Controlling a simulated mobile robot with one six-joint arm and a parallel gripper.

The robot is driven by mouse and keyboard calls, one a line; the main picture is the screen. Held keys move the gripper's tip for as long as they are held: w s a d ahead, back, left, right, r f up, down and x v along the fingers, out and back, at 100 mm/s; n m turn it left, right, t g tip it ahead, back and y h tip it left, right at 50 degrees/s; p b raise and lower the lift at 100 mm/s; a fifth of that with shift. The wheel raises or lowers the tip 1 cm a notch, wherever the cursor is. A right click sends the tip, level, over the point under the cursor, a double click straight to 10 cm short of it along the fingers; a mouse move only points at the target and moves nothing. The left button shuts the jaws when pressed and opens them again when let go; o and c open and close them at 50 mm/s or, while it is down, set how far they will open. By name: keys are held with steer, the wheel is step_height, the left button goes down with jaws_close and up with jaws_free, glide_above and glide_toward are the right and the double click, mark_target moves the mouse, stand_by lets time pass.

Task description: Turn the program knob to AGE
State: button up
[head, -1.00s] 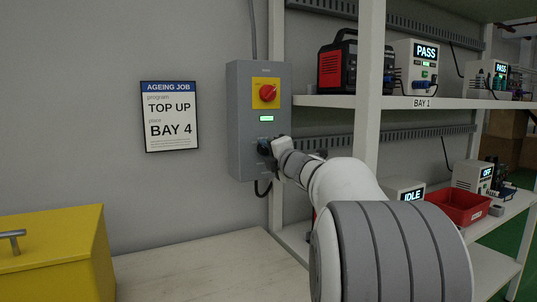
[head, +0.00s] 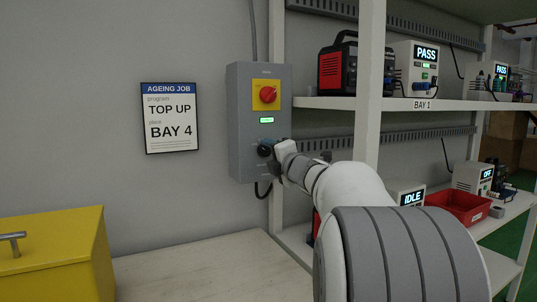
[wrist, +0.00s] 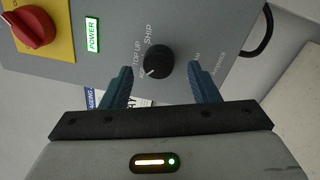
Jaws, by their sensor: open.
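The program knob (wrist: 158,60) is round and black, low on the grey control box (wrist: 200,45). In the wrist view its white mark points down-left, toward a label partly hidden by the left finger. "TOP UP" and "SHIP" are legible beside it; I cannot read AGE. My gripper (wrist: 161,68) is open, with its blue fingertips on either side of the knob, apart from it in the picture. In the head view the knob (head: 264,150) shows just left of my gripper (head: 278,154).
A red switch (head: 268,94) on a yellow plate and a lit green POWER display (head: 266,120) sit above the knob. A wall card (head: 170,118) reads TOP UP, BAY 4. A shelf post (head: 369,90) stands right of the box. A yellow case (head: 60,250) sits left.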

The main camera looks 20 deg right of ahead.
steer(key=s, duration=0.6)
steer(key=shift+s+d+f+p, duration=0.15)
steer(key=shift+f+p, duration=0.05)
steer(key=shift+p, duration=0.15)
